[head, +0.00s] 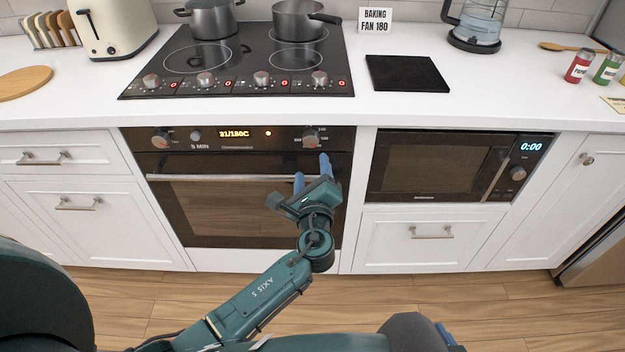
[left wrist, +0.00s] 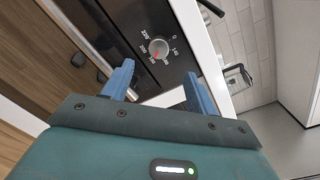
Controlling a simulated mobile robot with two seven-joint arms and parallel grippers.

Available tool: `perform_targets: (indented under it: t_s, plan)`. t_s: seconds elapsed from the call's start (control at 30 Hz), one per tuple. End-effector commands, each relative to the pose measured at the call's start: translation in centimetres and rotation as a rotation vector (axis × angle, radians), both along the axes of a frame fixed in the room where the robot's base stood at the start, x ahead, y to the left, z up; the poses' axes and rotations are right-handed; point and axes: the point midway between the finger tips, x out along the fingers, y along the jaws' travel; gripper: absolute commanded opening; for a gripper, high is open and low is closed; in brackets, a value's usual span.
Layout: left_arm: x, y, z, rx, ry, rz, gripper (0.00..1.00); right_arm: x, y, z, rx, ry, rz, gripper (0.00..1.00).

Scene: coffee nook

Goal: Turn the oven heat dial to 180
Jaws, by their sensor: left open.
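The oven (head: 250,210) has a dark panel with a display (head: 234,133) that seems to read 31/180C. The heat dial (head: 311,139) is at the panel's right end. In the left wrist view the dial (left wrist: 158,47) is a grey knob with a red mark towards the lower left, among numbers too small to read surely. My left gripper (head: 312,172) is open, just below and in front of the dial. Its blue fingers (left wrist: 158,72) point at the dial with nothing between them, apart from it. Of my right gripper, only a blue sliver shows at the bottom edge.
Another dial (head: 160,139) and a small knob (head: 195,135) are on the panel's left. The oven door handle (head: 225,178) runs below. A microwave (head: 450,167) is on the right. Pots stand on the hob (head: 240,70).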

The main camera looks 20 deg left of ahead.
Motion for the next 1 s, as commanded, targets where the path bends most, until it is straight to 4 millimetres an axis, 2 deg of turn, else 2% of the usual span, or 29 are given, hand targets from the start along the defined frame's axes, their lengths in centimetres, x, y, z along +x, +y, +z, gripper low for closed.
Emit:
perform_targets:
  t_s: [0.1,0.23,0.8,0.9,0.97,1.0]
  plan:
    - [-1.7,-0.6,0.0,0.0,0.001,-0.001,0.58,0.0,0.0,-0.1,-0.001,0.001,0.001,0.36]
    - [-2.6,-0.9,0.1,0.0,0.001,-0.001,0.58,0.0,0.0,-0.1,-0.001,0.001,0.001,0.36]
    - [-2.9,-0.9,0.0,-0.012,0.004,-0.002,0.58,0.0,0.0,0.0,0.001,0.0,0.002,0.36]
    - [-3.9,-0.7,-1.2,-0.116,0.043,-0.012,0.58,0.0,0.0,0.6,-0.004,0.001,0.002,0.36]
    - [-5.3,-0.5,-2.6,-0.253,0.088,-0.02,0.58,0.0,-0.1,1.2,-0.011,0.001,0.003,0.36]
    - [-6.5,-0.5,-3.8,-0.376,0.125,-0.022,0.58,0.0,-0.1,1.6,-0.018,0.003,0.003,0.36]
